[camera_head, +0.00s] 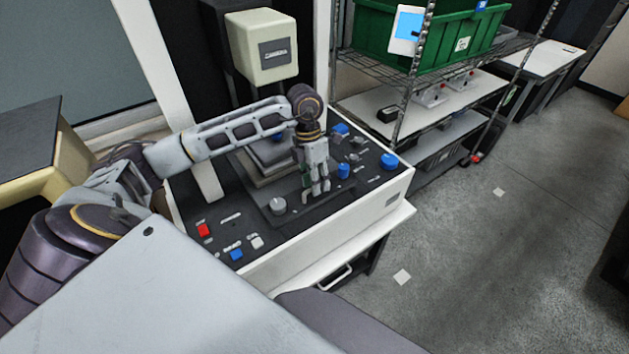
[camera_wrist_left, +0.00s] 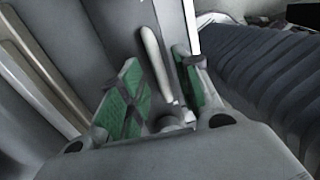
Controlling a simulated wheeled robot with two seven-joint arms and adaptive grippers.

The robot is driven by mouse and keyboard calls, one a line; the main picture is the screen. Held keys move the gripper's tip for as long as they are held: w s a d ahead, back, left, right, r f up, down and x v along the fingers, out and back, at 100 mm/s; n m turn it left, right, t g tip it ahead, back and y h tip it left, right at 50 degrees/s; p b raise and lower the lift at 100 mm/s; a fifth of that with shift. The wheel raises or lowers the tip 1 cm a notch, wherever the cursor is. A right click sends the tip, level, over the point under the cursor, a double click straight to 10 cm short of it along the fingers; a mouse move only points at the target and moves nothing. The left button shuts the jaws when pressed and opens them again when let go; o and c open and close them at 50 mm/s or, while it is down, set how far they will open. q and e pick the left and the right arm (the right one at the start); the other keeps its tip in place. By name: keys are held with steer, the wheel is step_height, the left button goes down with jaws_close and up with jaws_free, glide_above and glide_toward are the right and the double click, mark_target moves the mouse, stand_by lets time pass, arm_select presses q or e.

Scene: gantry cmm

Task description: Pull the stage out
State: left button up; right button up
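The stage (camera_head: 262,172) is a grey stepped plate on the machine's deck, under the pale measuring head. My arm and hand hide part of it. My left gripper (camera_head: 316,192) points down at the right front side of the stage, just right of a round grey knob (camera_head: 278,206). In the left wrist view, the green-padded fingers of the left gripper (camera_wrist_left: 160,98) stand apart. A pale upright bar (camera_wrist_left: 152,52) shows between or just beyond them; contact cannot be told. My right gripper is not in view.
The white measuring machine (camera_head: 310,235) has a black deck with a red button (camera_head: 204,230) and blue knobs, one at the right (camera_head: 389,161). A wire shelf holds a green bin (camera_head: 440,40). The grey floor (camera_head: 480,250) at the right is open.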

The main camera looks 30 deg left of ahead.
arm_select(q)
jaws_close()
stand_by(0.4)
